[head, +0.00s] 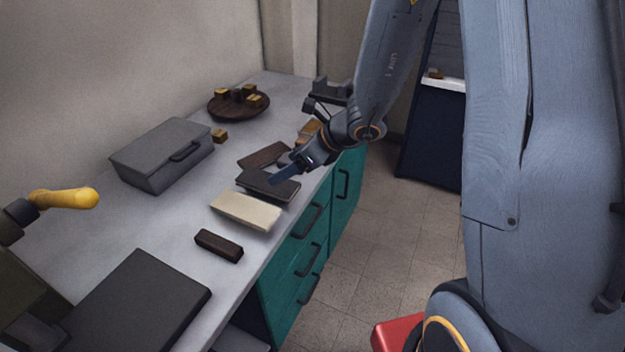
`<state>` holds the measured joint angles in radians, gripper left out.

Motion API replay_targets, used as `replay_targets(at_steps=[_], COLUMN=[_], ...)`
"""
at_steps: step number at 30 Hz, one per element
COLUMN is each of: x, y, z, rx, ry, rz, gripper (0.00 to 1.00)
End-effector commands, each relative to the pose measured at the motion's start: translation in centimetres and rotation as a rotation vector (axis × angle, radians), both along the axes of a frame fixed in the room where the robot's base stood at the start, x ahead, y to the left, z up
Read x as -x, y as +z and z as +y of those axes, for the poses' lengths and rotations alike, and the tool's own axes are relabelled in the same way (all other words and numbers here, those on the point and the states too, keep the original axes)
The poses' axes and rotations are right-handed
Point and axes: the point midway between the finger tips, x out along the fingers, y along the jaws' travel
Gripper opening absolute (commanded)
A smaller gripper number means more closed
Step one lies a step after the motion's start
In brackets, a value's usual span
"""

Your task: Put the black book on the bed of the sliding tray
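A black book (256,182) lies near the front edge of the grey counter, between a brown book (262,155) and a cream book (246,210). My gripper (280,176) reaches in from the right, and its fingers overlap the black book in this view. I cannot tell whether they touch it, or whether they are open or shut. A wide dark flat slab (140,305) at the lower left, beside a machine with a yellow handle (65,199), looks like the bed of the sliding tray. Its top is bare.
A dark brown bar (218,245) lies between the cream book and the slab. A grey lidded box (160,155) stands at the back. A round wooden tray (238,104) holds several small blocks. Teal drawers (300,245) are below. The counter left of the cream book is clear.

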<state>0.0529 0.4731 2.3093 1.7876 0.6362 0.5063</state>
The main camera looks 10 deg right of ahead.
Motion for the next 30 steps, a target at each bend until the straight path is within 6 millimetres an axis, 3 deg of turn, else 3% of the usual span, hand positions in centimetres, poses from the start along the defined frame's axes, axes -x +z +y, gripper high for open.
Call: replay_targets(at_steps=[5, 10, 18, 24, 30], x=[2.3, 8.0, 15.7, 18.4, 19.1], y=[0.4, 0.9, 1.4, 2.3, 3.1], z=[0.4, -0.1, -4.6, -9.0, -11.4], rx=[0.080, 0.278, 0.621, 0.832, 0.938], ry=[0.159, 0.559, 1.278, 1.756, 2.020], rz=[-0.035, -0.125, -0.299, -0.409, -0.463], gripper=[0.73, 0.73, 0.73, 0.73, 0.77])
